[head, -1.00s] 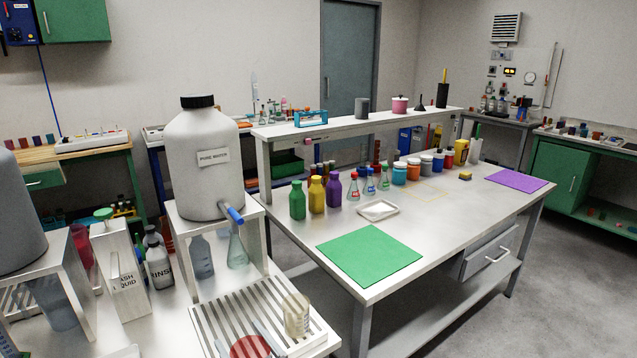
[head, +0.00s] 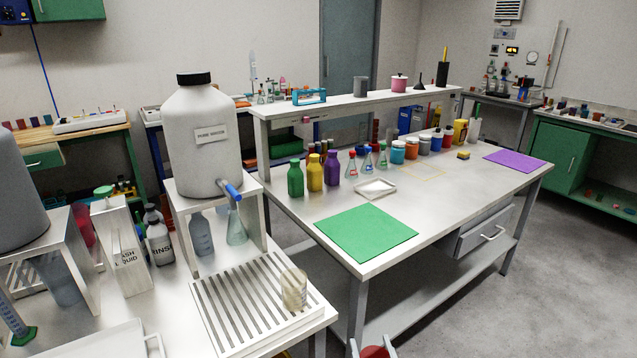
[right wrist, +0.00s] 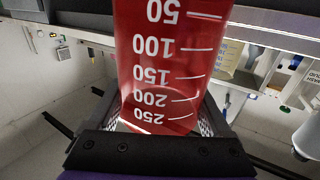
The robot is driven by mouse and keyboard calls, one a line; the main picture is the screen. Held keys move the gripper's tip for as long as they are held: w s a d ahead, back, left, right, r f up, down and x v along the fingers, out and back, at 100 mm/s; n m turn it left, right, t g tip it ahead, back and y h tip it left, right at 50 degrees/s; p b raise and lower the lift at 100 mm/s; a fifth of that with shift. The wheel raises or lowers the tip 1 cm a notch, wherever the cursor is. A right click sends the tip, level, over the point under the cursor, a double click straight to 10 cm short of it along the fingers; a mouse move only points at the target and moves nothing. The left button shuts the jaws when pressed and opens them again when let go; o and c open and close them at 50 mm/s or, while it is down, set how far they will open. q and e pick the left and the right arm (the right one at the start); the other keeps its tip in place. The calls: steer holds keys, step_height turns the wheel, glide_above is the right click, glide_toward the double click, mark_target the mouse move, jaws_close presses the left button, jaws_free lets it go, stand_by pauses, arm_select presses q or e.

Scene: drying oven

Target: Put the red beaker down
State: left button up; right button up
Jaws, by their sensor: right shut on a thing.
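The red beaker (head: 374,352) shows only in part at the bottom edge of the head view. My right gripper (head: 373,347) is shut on it there, and most of the arm is out of the picture. In the right wrist view the beaker (right wrist: 165,60) fills the middle, with its white volume marks upside down in the picture. The fingers of my right gripper (right wrist: 163,112) lie on both sides of its wall. The beaker's rim and base are not clearly visible. My left gripper is out of view.
The steel bench carries a green mat (head: 366,233) at its near corner and a purple mat (head: 514,161) at the far right. A white tray (head: 375,189), bottles and jars stand behind. Left is a slatted drying rack (head: 240,300) with a pale beaker (head: 294,290).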

steer(key=s+d+f+m+h, duration=0.1)
steer(key=s+d+f+h, duration=0.1)
steer(key=d, duration=0.4)
arm_select(q)
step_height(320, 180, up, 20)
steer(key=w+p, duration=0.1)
steer(key=p, duration=1.6)
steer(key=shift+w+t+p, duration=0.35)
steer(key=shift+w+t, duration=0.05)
arm_select(e)
steer(key=w+r, duration=0.7)
steer(key=r, duration=0.5)
steer(key=w+r, duration=0.7)
steer(key=r, duration=0.5)
steer(key=shift+a, duration=0.15)
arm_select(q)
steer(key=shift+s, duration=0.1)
arm_select(e)
steer(key=shift+s+a+r, duration=0.1)
steer(key=shift+a, duration=0.05)
